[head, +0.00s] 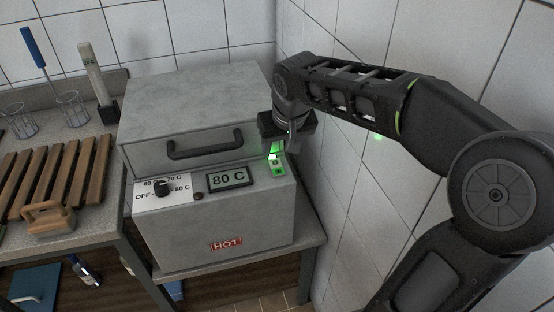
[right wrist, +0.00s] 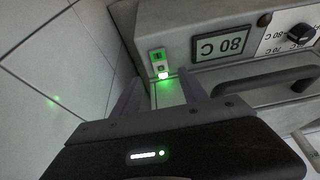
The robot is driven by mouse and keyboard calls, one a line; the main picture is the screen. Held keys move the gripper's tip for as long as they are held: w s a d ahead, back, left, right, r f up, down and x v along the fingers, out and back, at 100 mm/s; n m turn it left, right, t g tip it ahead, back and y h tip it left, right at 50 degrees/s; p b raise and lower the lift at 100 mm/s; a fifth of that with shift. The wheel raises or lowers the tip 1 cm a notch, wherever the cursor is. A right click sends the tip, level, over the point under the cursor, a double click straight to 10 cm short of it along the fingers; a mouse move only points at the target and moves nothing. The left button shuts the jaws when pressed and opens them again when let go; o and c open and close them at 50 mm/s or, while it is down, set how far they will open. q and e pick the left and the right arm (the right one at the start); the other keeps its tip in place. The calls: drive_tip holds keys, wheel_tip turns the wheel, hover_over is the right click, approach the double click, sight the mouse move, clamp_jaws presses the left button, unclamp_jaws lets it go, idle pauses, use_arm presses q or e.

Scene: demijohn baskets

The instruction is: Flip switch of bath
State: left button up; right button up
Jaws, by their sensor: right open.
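The bath (head: 215,228) is a grey box with a closed lid (head: 195,100) and a black handle (head: 205,147). Its front has a display (head: 230,179) reading 80 C, a knob (head: 161,188) and a red HOT label (head: 226,244). The switch (head: 278,169) is a small green-and-white panel at the right end, lit green. My right gripper (head: 288,148) hangs just above it, partly covering the area. In the right wrist view its open, empty fingers (right wrist: 163,90) point toward the switch (right wrist: 159,62). I cannot tell whether they touch it. My left gripper is not in view.
A tiled wall (head: 345,190) stands close on the right of the bath. On the left counter are a wooden rack (head: 45,180), a wooden-handled block (head: 50,217), glass beakers (head: 72,108) and a tube in a stand (head: 100,85).

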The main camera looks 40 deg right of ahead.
sight(276, 165)
drive_tip(key=x, duration=0.7)
drive_tip(key=shift+w+d+f, duration=0.1)
drive_tip(key=shift+f, duration=0.1)
drive_tip(key=shift+c, duration=0.3)
clamp_jaws()
